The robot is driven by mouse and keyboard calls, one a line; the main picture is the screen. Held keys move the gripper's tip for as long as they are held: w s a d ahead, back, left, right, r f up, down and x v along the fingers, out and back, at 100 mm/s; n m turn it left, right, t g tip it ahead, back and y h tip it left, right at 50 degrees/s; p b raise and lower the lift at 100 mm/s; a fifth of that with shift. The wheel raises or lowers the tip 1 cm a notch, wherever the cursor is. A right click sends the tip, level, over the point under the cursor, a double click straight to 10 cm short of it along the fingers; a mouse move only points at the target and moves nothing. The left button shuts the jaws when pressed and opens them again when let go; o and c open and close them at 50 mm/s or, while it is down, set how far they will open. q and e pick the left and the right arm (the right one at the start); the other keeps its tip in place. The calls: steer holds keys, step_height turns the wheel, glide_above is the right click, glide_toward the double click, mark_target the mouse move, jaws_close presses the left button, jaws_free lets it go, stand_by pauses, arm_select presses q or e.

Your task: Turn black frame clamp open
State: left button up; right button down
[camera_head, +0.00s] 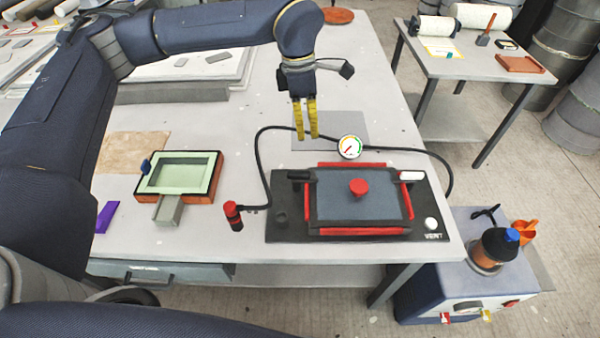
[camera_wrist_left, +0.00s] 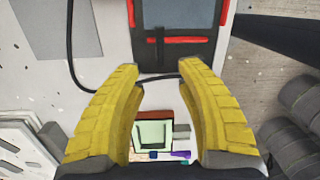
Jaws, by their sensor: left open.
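The black clamp (camera_head: 299,175) is a short dark handle at the back left corner of the framed panel (camera_head: 335,205). It lies roughly level, pointing left. A white clamp (camera_head: 411,175) sits at the opposite back corner. The panel has red edge bars and a red knob (camera_head: 358,187) on top. My left gripper (camera_head: 312,135) has yellow fingers pointing down, behind and above the black clamp, apart from it. In the left wrist view the fingers (camera_wrist_left: 160,72) are spread and empty, and part of the panel (camera_wrist_left: 178,12) shows beyond them. My right gripper is out of view.
A round gauge (camera_head: 350,147) and black hose stand behind the panel. A red-capped hose fitting (camera_head: 233,215) is left of the base plate. A green-lined mould (camera_head: 180,174) and purple wedge (camera_head: 106,217) lie farther left. A pump unit (camera_head: 470,280) stands at the front right.

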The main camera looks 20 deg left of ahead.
mark_target(299, 173)
arm_select(q)
steer(key=shift+m+y, duration=0.5)
steer(key=shift+y, duration=0.2)
steer(key=f, duration=0.5)
steer(key=a+f, duration=0.1)
steer(key=f, duration=0.5)
steer(key=s+f, duration=0.1)
steer(key=f, duration=0.5)
steer(key=shift+s+a+f, duration=0.1)
steer(key=shift+a+f, duration=0.1)
jaws_close()
